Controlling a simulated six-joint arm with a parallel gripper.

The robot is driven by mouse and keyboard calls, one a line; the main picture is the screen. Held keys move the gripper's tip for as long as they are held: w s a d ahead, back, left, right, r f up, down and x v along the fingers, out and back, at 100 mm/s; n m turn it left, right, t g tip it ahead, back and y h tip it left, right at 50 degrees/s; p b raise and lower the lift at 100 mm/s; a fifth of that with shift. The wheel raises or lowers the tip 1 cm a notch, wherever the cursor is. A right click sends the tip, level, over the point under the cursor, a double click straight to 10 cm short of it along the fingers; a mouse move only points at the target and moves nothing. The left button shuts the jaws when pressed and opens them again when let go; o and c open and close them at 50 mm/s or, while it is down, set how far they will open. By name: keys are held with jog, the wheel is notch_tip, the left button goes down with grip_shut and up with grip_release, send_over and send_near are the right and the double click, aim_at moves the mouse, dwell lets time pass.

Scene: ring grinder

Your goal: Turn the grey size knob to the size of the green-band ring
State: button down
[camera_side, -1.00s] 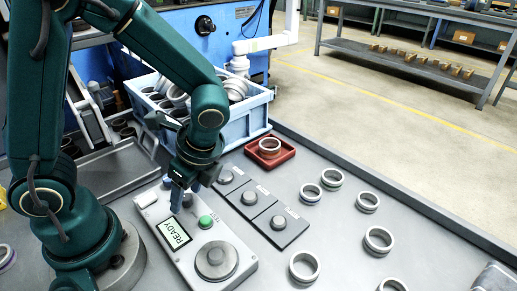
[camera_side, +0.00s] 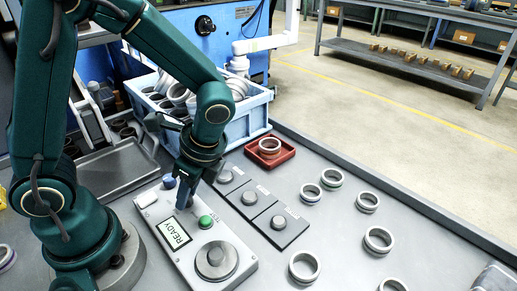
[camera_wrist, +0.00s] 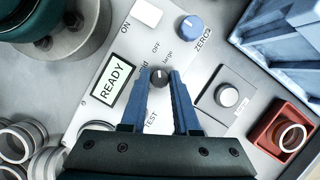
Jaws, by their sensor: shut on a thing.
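My gripper (camera_wrist: 159,78) has its two blue fingers on either side of the small dark grey size knob (camera_wrist: 160,74) and is shut on it. The knob has a pale mark on top; the words "OFF" and "large" show beside it, and another label is partly covered by a finger. In the side view my gripper (camera_side: 185,204) is down at the control panel (camera_side: 168,256) and hides the knob. The green-band ring (camera_side: 332,179) lies on the table among the plain rings, right of the red tray. The display (camera_wrist: 111,80) reads "READY".
A blue zero knob (camera_wrist: 190,27) and a white switch (camera_wrist: 147,12) sit close to the grey knob. A green button (camera_side: 206,221) and a large round plate (camera_side: 216,260) are on the panel. A red tray (camera_side: 283,151) holds a ring. A blue bin (camera_side: 246,117) stands behind.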

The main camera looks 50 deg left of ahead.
jog(key=n+g, duration=0.1)
jog(key=n, duration=0.1)
jog(key=n+h, duration=0.1)
jog(key=n, duration=0.2)
jog(key=shift+w+a+n+g, duration=0.1)
jog(key=shift+n+g, duration=0.2)
jog(key=shift+g, duration=0.1)
jog(key=shift+a+n+g+h, duration=0.15)
jog(key=shift+n+h, duration=0.35)
jog(key=shift+n, duration=0.6)
jog(key=shift+d+n+g+h, duration=0.15)
jog(key=shift+n+h, duration=0.35)
jog(key=shift+n, duration=0.6)
jog(key=shift+a, duration=0.1)
jog(key=c, duration=0.6)
grip_release()
jog(key=shift+c, duration=0.2)
jog(key=shift+r, duration=0.1)
jog(key=shift+v, duration=2.5)
